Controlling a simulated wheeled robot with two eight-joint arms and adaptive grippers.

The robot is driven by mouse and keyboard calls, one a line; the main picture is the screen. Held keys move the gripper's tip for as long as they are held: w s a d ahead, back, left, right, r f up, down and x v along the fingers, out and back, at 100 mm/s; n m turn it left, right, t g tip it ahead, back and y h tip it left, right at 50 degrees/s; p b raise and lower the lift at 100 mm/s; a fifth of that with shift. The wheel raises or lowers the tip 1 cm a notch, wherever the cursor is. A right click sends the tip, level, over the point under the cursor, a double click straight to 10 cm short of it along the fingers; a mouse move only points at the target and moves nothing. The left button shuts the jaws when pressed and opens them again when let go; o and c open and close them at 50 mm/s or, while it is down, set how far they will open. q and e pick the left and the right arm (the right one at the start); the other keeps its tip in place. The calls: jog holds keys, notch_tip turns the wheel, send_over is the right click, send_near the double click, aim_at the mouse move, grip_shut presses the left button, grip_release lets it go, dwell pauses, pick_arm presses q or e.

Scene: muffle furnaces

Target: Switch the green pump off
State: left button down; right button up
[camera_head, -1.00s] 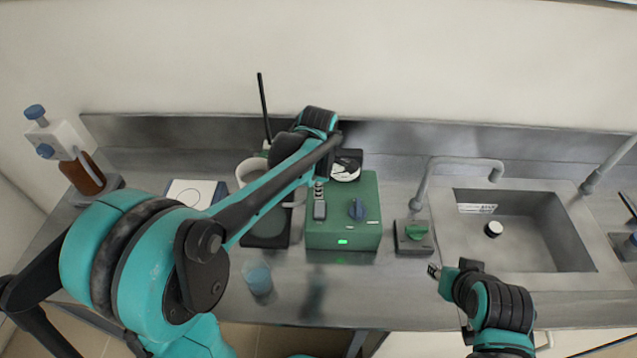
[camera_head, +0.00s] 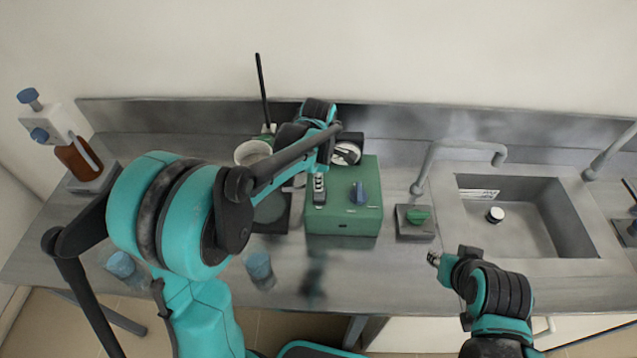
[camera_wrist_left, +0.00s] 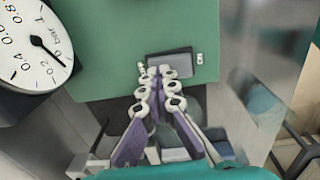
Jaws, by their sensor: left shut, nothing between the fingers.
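My left gripper (camera_head: 319,181) is over the top's left part. In the left wrist view its fingers (camera_wrist_left: 165,72) are shut and empty, tips at the switch's near edge; contact is unclear. My right gripper (camera_head: 434,258) is at the bench's front, its jaws too small to judge.
A round pressure gauge (camera_head: 347,153) stands behind the pump and near my left gripper. A small box with a green knob (camera_head: 416,219) sits right of the pump, before the sink (camera_head: 520,225). Beakers (camera_head: 258,266) stand at the front left.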

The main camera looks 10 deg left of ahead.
pick_arm(q)
jog(key=shift+s, duration=0.25)
jog(key=shift+s+d+r, duration=0.15)
jog(key=shift+s, duration=0.45)
